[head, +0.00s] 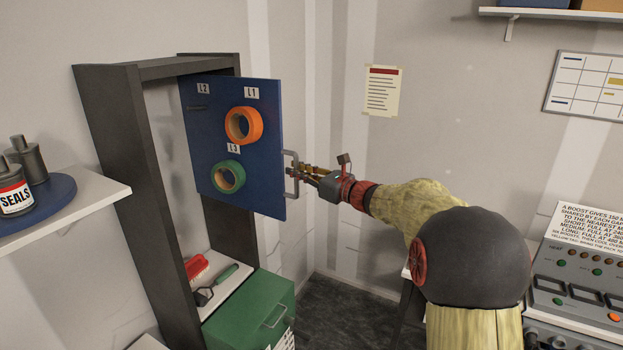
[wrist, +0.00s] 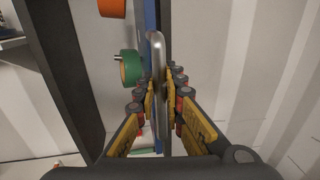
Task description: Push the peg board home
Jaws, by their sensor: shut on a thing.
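The blue peg board (head: 215,135) stands partly out of a dark upright frame (head: 130,150) in the head view. It carries labels L1, L2 and L3. An orange tape roll (head: 236,125) hangs under L1 and a green tape roll (head: 221,178) under L3. A grey handle (head: 294,176) is on the board's right edge. My gripper (head: 294,175) is shut on this handle. In the wrist view the handle (wrist: 159,75) stands between the fingers of my gripper (wrist: 163,90), and the board (wrist: 150,20) shows edge-on behind it.
A green box (head: 250,312) with a handle stands low in front of the frame. A red brush (head: 196,267) and other tools lie on a low shelf inside. A white shelf (head: 110,195) holds bottles at left. A control panel (head: 580,285) is at right.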

